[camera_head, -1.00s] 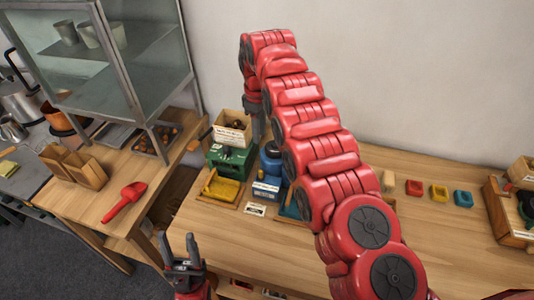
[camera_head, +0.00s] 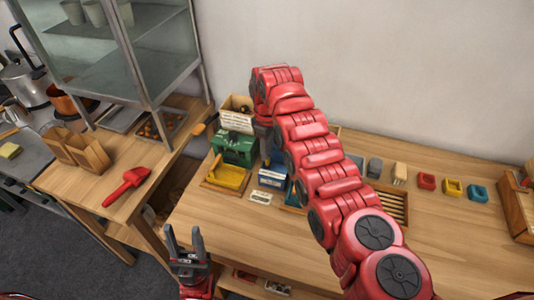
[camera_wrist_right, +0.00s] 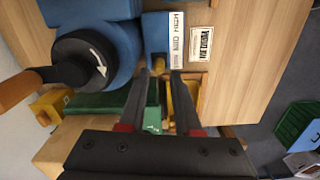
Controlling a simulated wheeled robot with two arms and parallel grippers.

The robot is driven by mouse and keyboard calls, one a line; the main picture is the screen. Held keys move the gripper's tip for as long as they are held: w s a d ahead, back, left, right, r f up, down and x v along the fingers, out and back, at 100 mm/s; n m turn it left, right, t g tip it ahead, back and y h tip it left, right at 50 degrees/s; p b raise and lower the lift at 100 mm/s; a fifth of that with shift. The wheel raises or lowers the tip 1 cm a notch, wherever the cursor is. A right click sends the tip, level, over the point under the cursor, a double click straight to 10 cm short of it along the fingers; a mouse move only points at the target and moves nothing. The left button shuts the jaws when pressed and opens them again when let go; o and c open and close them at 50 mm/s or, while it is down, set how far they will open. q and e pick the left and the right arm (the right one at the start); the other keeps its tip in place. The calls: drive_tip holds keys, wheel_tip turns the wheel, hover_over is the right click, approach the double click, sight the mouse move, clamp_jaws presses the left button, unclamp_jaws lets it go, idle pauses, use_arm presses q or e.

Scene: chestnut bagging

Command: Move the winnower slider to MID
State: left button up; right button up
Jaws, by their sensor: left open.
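The winnower is a blue machine with a dark round drum end bearing a white arrow; in the right wrist view its blue body (camera_wrist_right: 156,32) carries a white label strip (camera_wrist_right: 176,40) with LOW, MID and HIGH marks. In the head view its small blue block (camera_head: 271,178) shows beside my right arm. My right gripper (camera_wrist_right: 160,74) is at the block, at the LOW end of the strip. A small pale knob, apparently the slider, shows between its fingertips; whether they touch it I cannot tell. My left gripper (camera_head: 184,236) is open and empty, in front of the table edge.
A green machine (camera_head: 234,147) with a yellow tray (camera_head: 227,177) stands left of the winnower. A box (camera_head: 238,108) stands behind. Red, yellow and blue small bins (camera_head: 452,187) line the right. A red scoop (camera_head: 126,187) lies on the left table.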

sight(267, 162)
drive_tip(key=shift+f, duration=1.5)
clamp_jaws()
drive_tip(key=shift+w, duration=0.1)
